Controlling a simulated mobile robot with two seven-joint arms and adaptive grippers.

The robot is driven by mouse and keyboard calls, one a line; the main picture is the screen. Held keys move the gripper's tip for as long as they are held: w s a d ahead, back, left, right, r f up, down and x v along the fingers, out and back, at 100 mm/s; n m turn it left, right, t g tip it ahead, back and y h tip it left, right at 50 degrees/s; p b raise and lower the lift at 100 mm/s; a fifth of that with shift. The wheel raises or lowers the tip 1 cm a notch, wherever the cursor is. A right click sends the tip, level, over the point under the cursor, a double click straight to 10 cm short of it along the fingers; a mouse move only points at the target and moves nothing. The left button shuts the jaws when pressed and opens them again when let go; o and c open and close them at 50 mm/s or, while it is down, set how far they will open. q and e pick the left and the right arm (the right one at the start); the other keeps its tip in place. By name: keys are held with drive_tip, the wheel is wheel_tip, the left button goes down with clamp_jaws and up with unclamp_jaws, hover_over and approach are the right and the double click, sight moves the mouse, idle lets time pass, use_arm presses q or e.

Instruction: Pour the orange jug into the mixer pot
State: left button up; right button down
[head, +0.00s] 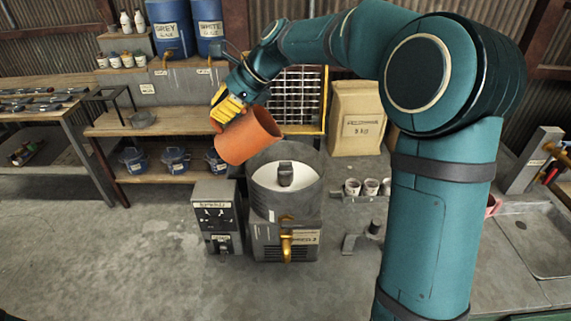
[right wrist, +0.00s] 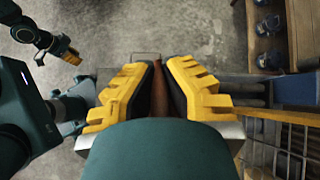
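The orange jug (head: 248,138) is held tilted in the air, above and to the left of the mixer pot (head: 262,205) in the head view. My right gripper (head: 228,108) is shut on the jug, at its upper left side. In the right wrist view a narrow orange-brown part of the jug (right wrist: 159,92) shows between the two yellow fingers. The pot is a grey drum with a pale inside and a dark piece in its middle. No stream from the jug is visible. My left gripper (right wrist: 70,56) shows small at the upper left of the right wrist view; its opening is unclear.
A grey control box (head: 216,215) stands left of the mixer. Behind are a wooden shelf (head: 165,122) with blue pots, a wire rack (head: 297,100) and a 9 kg bag (head: 356,118). Small cups (head: 369,187) stand right of the pot. Floor at front left is clear.

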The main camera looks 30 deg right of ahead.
drive_tip(key=shift+s+d+t+y+b, duration=0.15)
drive_tip(key=shift+d+t+y+b, duration=0.2)
drive_tip(key=shift+b, duration=0.45)
drive_tip(key=shift+r, duration=0.15)
drive_tip(key=shift+s+y+b, duration=0.1)
drive_tip(key=shift+y+b, duration=0.15)
drive_tip(key=shift+b, duration=0.1)
drive_tip(key=shift+d+b, duration=0.15)
drive_tip(key=shift+b, duration=0.25)
drive_tip(key=shift+s+d+t+y+b, duration=0.3)
drive_tip(key=shift+y+b, duration=0.2)
drive_tip(key=shift+b, duration=0.2)
drive_tip(key=shift+b, duration=0.35)
drive_tip(key=shift+s+d+t+y+b, duration=0.15)
drive_tip(key=shift+d+t+y+b, duration=0.2)
drive_tip(key=shift+b, duration=0.3)
idle(0.3)
drive_tip(key=shift+d+y+b, duration=0.1)
drive_tip(key=shift+y+b, duration=0.15)
drive_tip(key=shift+b, duration=0.2)
